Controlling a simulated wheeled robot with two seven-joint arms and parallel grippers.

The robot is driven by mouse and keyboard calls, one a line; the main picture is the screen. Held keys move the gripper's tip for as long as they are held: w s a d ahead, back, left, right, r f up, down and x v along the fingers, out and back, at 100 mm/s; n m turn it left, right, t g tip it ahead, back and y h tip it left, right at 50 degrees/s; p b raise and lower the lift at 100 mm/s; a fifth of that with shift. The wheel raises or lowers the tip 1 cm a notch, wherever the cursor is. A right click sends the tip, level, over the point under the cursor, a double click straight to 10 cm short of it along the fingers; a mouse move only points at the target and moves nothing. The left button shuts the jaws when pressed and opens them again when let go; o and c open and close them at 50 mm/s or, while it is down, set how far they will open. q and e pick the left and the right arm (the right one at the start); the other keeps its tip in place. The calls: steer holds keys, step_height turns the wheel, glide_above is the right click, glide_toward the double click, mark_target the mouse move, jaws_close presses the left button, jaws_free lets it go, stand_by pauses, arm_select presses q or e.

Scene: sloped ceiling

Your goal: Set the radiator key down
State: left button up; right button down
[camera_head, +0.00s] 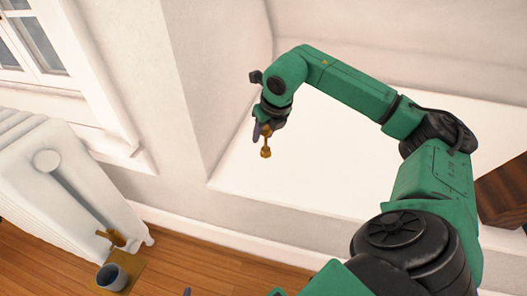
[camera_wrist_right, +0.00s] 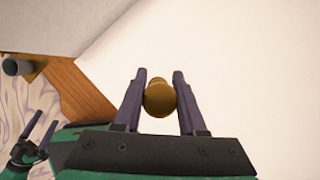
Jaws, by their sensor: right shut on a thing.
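The brass radiator key (camera_head: 266,151) hangs below my right gripper (camera_head: 262,130), over the white ledge in the head view. In the right wrist view, the key's rounded brass end (camera_wrist_right: 160,99) sits between the two fingers of my right gripper (camera_wrist_right: 159,76), which is shut on it. A gap between key and ledge cannot be judged. My left gripper (camera_wrist_right: 40,131) shows at the lower left of the right wrist view, its two fingers apart with nothing seen between them.
The broad white ledge (camera_head: 310,165) is bare around the key. A white radiator (camera_head: 60,185) with a brass valve (camera_head: 115,238) stands at left. A grey cup (camera_head: 111,277) stands on a tan mat (camera_head: 133,268) on the wooden floor. A dark wooden object (camera_head: 503,195) is at right.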

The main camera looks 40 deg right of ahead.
mark_target(265, 147)
step_height(265, 147, down, 6)
steer(key=shift+b, duration=1.05)
steer(key=shift+c, duration=2.4)
jaws_free()
